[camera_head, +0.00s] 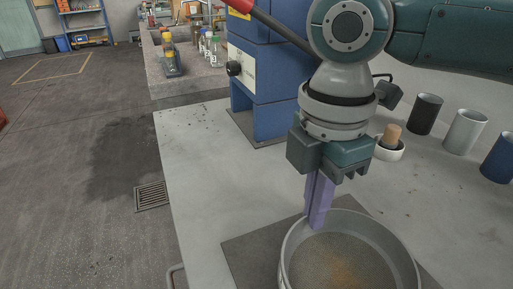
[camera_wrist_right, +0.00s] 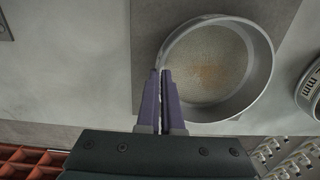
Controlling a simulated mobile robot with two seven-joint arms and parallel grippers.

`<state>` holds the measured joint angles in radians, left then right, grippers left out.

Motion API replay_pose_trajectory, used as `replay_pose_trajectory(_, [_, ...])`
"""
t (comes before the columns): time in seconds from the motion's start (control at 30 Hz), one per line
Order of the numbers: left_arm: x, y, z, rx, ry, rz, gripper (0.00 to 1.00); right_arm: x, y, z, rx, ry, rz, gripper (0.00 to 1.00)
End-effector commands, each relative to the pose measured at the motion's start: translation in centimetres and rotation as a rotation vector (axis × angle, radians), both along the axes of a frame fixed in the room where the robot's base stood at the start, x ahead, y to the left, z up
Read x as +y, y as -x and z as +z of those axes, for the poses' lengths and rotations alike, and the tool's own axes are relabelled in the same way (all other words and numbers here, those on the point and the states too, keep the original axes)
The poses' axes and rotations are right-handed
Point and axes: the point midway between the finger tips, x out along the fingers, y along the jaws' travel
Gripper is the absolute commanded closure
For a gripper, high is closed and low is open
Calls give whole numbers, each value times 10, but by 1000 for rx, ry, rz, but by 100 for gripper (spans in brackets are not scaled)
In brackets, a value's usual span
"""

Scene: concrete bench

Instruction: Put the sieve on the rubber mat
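The sieve (camera_head: 345,262) is a round, shallow metal pan with a sandy mesh and an orange-brown patch. It lies over the dark grey rubber mat (camera_head: 243,260), and I cannot tell whether it touches it fully. In the right wrist view the sieve (camera_wrist_right: 210,70) also overlaps the mat (camera_wrist_right: 150,25). My right gripper (camera_head: 317,214) points down at the sieve's far rim. Its purple fingers (camera_wrist_right: 163,74) are nearly together, with the rim at their tips, and look shut on it. My left gripper is not in view.
A blue press (camera_head: 268,95) stands behind. A white dish with a tan stopper (camera_head: 390,138) and black, grey and blue cups (camera_head: 465,131) stand at right. A metal ring marked "mm" (camera_wrist_right: 312,92) lies beside the mat. The bench left of the mat is clear.

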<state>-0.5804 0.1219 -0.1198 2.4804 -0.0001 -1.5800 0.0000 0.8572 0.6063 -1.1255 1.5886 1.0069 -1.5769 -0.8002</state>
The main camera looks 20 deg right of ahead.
Motion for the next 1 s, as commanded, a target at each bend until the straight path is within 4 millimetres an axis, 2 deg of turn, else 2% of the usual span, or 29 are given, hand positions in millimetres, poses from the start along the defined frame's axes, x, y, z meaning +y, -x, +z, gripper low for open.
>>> replay_pose_trajectory(0.07, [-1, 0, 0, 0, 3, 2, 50, 0, 0, -2, 0, 0, -1, 100])
replay_pose_trajectory(0.37, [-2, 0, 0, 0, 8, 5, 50, 0, 0, -2, 0, 0, -1, 67])
replay_pose_trajectory(0.67, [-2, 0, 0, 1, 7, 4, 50, 0, 0, 1, -1, 0, 0, 67])
replay_pose_trajectory(0.77, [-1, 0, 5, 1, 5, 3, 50, 0, -1, 14, -2, -2, 0, 67])
replay_pose_trajectory(1.0, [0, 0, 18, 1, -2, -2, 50, 0, -2, 69, -4, -2, 0, 67])
